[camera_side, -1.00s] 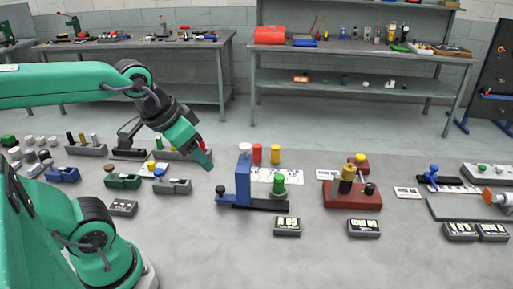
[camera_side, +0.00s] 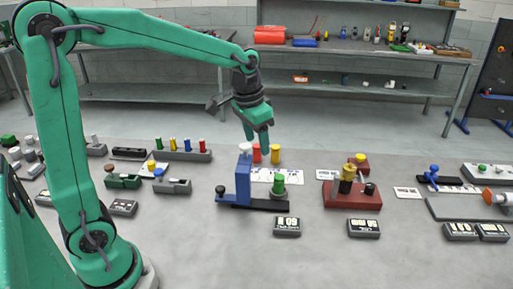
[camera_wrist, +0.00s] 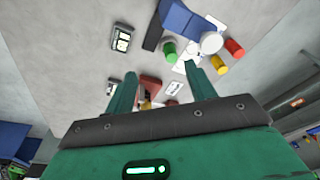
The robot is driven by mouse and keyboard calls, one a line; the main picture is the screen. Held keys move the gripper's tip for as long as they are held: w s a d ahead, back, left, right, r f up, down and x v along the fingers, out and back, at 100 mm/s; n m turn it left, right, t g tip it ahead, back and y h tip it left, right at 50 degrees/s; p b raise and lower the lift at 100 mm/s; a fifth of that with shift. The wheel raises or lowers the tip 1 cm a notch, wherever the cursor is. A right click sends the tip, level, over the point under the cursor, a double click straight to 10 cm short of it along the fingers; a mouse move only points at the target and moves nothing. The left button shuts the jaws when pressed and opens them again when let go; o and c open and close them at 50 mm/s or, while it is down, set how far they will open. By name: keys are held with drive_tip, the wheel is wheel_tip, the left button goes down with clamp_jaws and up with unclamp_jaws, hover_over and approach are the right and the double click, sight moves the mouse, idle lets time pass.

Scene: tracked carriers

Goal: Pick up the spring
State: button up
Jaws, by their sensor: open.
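I cannot make out a coiled spring for certain in either view. My gripper (camera_side: 257,138) is open and empty, pointing down above and behind the blue stand (camera_side: 243,183) with its white top. Its fingertips appear close to a red cylinder (camera_side: 257,156) and a yellow cylinder (camera_side: 275,155) in the side view. A green cylinder (camera_side: 279,185) stands on the stand's dark base. In the wrist view the two fingers of my gripper (camera_wrist: 157,78) are apart, with the green (camera_wrist: 169,50), red (camera_wrist: 235,48) and yellow (camera_wrist: 218,65) cylinders beyond them.
A red base (camera_side: 352,200) with yellow and black parts stands to the right. Small display boxes (camera_side: 287,226) lie in front. A grey rack of coloured cylinders (camera_side: 184,157) stands at left. The grey table is clear at the front.

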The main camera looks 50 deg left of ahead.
drive_tip(key=g, duration=0.2)
hover_over(279, 176)
drive_tip(key=shift+m, duration=0.4)
wheel_tip(279, 176, down, 10)
drive_tip(key=shift+s+f, duration=0.15)
drive_tip(key=shift+f, duration=0.1)
drive_tip(key=shift+f, duration=0.1)
drive_tip(key=shift+f, duration=1.2)
drive_tip(key=shift+f, duration=0.1)
drive_tip(key=shift+f, duration=2.5)
drive_tip(key=shift+c, duration=0.2)
drive_tip(key=c, duration=1.1)
